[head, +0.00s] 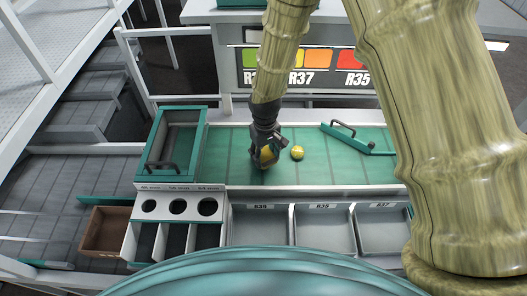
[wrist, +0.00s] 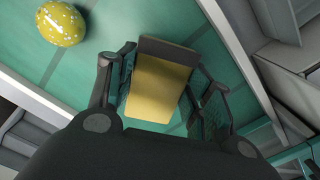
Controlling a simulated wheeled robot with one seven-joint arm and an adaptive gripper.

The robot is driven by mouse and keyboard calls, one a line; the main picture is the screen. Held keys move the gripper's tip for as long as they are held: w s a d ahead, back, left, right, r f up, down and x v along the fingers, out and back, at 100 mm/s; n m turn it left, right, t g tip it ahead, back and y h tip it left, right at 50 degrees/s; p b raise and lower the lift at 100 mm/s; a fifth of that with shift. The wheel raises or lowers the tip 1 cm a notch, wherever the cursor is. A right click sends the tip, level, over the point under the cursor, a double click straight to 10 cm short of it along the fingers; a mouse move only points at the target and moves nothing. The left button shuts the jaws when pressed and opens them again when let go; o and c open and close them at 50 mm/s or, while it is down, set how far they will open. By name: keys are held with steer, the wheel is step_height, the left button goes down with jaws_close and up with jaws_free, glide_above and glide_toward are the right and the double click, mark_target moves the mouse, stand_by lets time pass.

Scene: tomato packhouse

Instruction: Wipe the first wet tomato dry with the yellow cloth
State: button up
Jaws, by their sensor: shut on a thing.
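A yellow tomato (head: 297,153) sits on the green tabletop, just right of my gripper in the head view. In the wrist view the tomato (wrist: 61,23) is at the upper left, with pale spots like water drops. My gripper (head: 265,151) points down low over the green surface. It is shut on the yellow cloth (wrist: 158,90), which looks like a yellow pad with a dark strip along its far end. The cloth also shows small between the fingers in the head view (head: 267,156). The cloth and tomato are apart.
A teal-framed tray (head: 207,135) stands at the left. A green board with a dark handle (head: 357,142) lies at the right. Grey bins (head: 260,235) line the front, beside a white panel with three holes (head: 163,207). A brown box (head: 105,232) is at lower left.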

steer(key=shift+s+d, duration=0.3)
steer(key=shift+s, duration=0.25)
steer(key=shift+s+d, duration=0.3)
steer(key=shift+s, duration=0.2)
steer(key=shift+w, duration=0.15)
steer(key=shift+w+a, duration=0.55)
steer(key=shift+w, duration=0.35)
steer(key=shift+w+a, duration=0.5)
steer(key=shift+w, duration=0.35)
steer(key=shift+r+p, duration=1.3)
steer(key=shift+r, duration=1.7)
